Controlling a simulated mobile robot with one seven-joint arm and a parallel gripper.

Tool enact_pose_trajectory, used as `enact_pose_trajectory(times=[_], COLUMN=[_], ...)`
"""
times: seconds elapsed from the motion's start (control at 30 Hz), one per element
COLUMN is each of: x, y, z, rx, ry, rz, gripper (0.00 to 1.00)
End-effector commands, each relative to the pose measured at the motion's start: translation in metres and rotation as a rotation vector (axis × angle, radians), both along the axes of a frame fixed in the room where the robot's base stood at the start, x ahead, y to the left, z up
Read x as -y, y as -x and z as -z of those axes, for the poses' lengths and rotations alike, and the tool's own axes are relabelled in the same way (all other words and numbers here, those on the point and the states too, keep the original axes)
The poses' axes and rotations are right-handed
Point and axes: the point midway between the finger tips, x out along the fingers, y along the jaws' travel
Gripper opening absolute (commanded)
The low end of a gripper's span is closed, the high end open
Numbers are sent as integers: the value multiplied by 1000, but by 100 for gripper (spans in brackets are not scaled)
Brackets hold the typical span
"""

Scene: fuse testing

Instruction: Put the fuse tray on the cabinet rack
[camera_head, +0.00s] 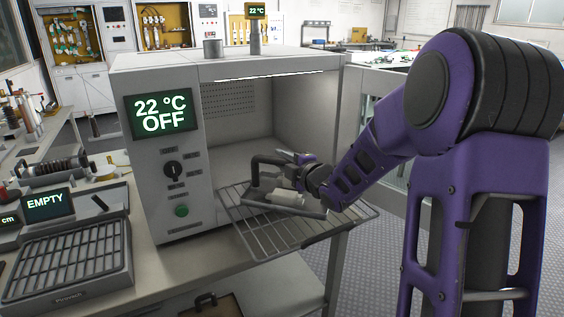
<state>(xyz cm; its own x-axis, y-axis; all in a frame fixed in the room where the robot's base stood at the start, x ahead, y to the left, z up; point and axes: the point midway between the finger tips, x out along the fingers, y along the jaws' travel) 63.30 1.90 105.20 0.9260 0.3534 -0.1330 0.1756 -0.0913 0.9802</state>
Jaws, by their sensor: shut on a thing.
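The cabinet (168,105) is a light grey box with its front open, and its display reads 22 °C OFF. Its wire rack (262,236) sticks out of the opening toward the front. The fuse tray (312,213), a small grey tray with a dark raised handle and a white cylinder (285,198) in it, is over the rack. My gripper (297,158) is shut on the tray's handle from the right. The arm hides part of the tray, and I cannot tell whether the tray touches the rack.
A slatted stand (68,262) with a display reading EMPTY is on the bench at the left. A coil-like part (53,170) lies behind it. The cabinet's inside above the rack looks clear. Open floor lies at the right.

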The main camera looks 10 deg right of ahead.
Motion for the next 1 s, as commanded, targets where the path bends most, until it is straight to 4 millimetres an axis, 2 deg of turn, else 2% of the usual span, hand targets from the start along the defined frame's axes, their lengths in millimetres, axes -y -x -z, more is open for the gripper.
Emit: enact_pose_trajectory(times=[0.37,0.4,0.53,0.93,1.0], x=[0,0,0,0,4], y=[-1,0,0,0,8], z=[2,2,2,-4,-3], rx=[7,2,2,2,4], ry=[1,0,0,0,2], rz=[0,-1,-1,-1,1], gripper=[0,33,56,57,57])
